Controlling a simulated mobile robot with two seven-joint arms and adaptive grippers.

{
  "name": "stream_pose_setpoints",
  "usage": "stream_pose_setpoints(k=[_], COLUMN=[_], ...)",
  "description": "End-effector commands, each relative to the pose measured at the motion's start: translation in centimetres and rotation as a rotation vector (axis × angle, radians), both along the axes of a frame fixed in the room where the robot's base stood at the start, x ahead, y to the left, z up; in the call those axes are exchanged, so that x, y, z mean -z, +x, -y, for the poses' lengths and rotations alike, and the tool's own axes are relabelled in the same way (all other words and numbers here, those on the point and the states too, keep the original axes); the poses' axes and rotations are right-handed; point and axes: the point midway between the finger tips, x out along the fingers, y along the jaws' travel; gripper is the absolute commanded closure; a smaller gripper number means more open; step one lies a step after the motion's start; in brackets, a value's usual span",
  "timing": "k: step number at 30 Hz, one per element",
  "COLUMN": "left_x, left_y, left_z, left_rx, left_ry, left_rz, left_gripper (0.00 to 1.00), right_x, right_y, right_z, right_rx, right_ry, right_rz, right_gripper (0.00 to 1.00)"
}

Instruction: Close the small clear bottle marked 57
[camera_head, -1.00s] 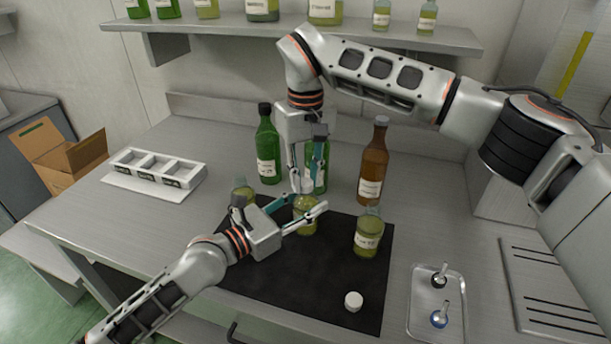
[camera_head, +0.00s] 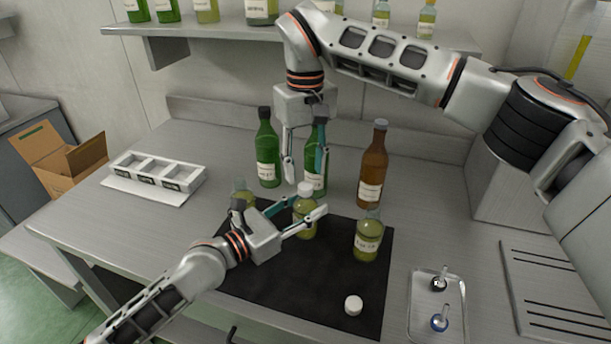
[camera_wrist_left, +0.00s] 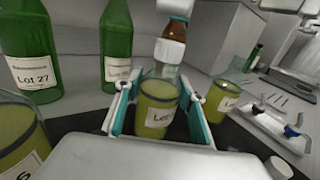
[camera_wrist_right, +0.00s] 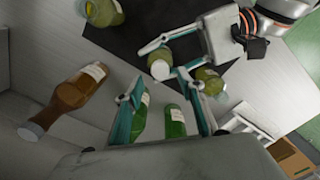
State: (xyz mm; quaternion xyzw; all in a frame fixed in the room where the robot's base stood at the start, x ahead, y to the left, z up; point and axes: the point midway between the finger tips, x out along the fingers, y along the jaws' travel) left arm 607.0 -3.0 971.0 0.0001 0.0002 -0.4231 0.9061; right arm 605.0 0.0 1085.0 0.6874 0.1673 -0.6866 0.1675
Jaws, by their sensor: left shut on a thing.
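My left gripper (camera_head: 300,219) is shut around the body of a small clear bottle (camera_head: 306,225) with yellow-green oil, upright on the black mat. Its label shows in the left wrist view (camera_wrist_left: 158,117), but the number is not readable. A white cap (camera_head: 305,189) sits on top of its neck; I cannot tell how tightly. The cap also shows in the left wrist view (camera_wrist_left: 168,51). My right gripper (camera_head: 305,172) is above the cap, open and empty, its fingers pointing down and spread apart. In the right wrist view its fingers (camera_wrist_right: 160,100) are wide apart.
Similar small bottles stand right (camera_head: 368,238) and left (camera_head: 243,190) of the held one. Two green bottles (camera_head: 268,150) and a brown bottle (camera_head: 372,165) stand behind. A loose white cap (camera_head: 353,305) lies on the mat (camera_head: 290,285). A metal tray (camera_head: 422,318) and a white rack (camera_head: 130,182) flank it.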

Motion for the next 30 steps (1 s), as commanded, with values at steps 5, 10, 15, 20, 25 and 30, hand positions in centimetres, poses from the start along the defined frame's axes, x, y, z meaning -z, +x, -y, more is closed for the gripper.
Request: stream_pose_setpoints(k=[5,10,15,20,25,30], left_x=[0.0,0.0,0.0,0.0,0.0,0.0], left_y=[0.0,0.0,0.0,0.0,0.0,0.0], left_z=[0.0,0.0,0.0,0.0,0.0,0.0], left_rx=[0.0,0.0,0.0,0.0,0.0,0.0], left_ry=[0.0,0.0,0.0,0.0,0.0,-0.001], left_rz=[0.0,0.0,0.0,0.0,0.0,-0.001], left_gripper=[1.0,1.0,1.0,1.0,1.0,1.0], right_x=[-0.7,-0.7,-0.7,-0.9,-1.2,-1.5], right_y=[0.0,0.0,0.0,0.0,0.0,0.0], right_z=[0.0,0.0,0.0,0.0,0.0,0.0], right_rx=[0.0,0.0,-0.056,-0.259,-0.574,-0.894], right_ry=[0.0,0.0,-0.001,-0.001,-0.002,-0.002], right_rz=[-0.001,-0.001,-0.001,-0.001,0.0,0.0], right_gripper=[0.61,0.64,0.64,0.64,0.64,0.64])
